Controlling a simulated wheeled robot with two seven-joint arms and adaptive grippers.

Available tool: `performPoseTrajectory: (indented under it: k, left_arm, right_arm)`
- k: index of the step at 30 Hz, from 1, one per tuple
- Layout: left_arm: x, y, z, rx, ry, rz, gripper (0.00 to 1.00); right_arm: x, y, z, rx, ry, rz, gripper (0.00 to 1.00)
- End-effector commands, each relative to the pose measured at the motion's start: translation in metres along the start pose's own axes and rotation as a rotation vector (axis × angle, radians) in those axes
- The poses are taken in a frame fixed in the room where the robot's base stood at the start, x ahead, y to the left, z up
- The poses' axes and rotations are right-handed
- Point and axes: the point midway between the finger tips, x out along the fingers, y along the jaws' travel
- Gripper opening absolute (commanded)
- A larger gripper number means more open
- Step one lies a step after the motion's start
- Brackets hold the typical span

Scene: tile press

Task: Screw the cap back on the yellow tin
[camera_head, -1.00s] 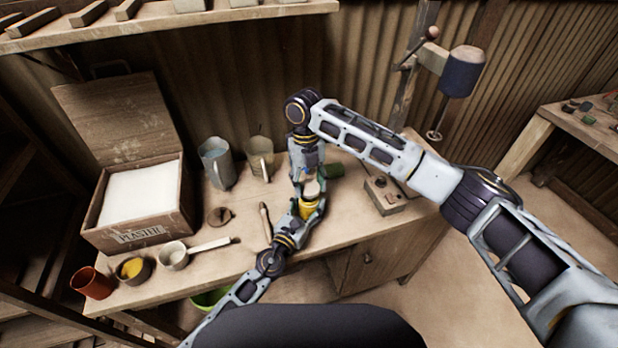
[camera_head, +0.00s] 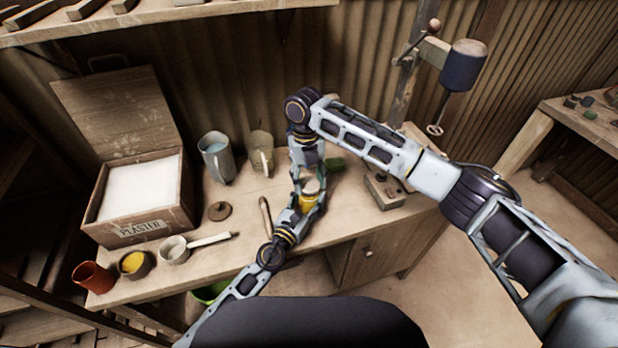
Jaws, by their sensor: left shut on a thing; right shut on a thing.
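The yellow tin (camera_head: 306,203) stands upright near the front edge of the workbench. My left gripper (camera_head: 305,206) comes in from the front left and is shut on the tin's body. My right gripper (camera_head: 311,186) reaches down from above and is shut at the tin's top, on the pale cap (camera_head: 312,187). The fingers hide most of the cap, so I cannot tell whether it sits fully down on the tin.
Left of the tin are a wooden stick (camera_head: 265,212), a round brown lid (camera_head: 219,211) and a small pot with a pale handle (camera_head: 174,249). A plaster box (camera_head: 142,205) is at left. A metal block (camera_head: 385,191) lies right.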

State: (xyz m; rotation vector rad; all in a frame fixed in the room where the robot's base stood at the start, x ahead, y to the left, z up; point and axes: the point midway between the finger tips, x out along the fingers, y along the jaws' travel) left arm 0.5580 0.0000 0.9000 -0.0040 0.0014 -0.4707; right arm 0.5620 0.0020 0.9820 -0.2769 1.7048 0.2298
Motion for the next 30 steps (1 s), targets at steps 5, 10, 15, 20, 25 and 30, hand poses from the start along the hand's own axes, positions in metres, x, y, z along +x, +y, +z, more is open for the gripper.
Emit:
performPoseTrajectory:
  k: [5,10,15,20,25,30]
  left_arm:
    - [-0.0002,-0.0001,-0.0008,0.000,0.001,0.000,0.13]
    - [-0.0003,-0.0001,-0.0008,0.000,0.001,0.000,0.13]
    - [-0.0003,-0.0001,-0.0008,0.000,0.001,0.000,0.13]
    - [-0.0003,-0.0001,-0.0009,0.000,0.001,0.000,0.13]
    - [-0.0003,-0.0001,-0.0009,0.000,0.001,0.000,0.13]
    - [-0.0003,-0.0001,-0.0009,0.000,0.001,0.000,0.13]
  right_arm:
    - [0.0063,0.0001,0.0011,0.000,-0.001,0.000,0.46]
    - [0.0080,0.0000,0.0015,0.000,-0.001,-0.001,0.46]
    - [0.0080,0.0000,0.0014,0.000,-0.001,0.000,0.46]
    - [0.0079,0.0000,0.0013,0.000,-0.001,0.000,0.46]
    - [0.0079,0.0000,0.0013,0.000,0.000,0.000,0.46]
    - [0.0089,0.0000,0.0014,0.000,0.000,0.000,0.46]
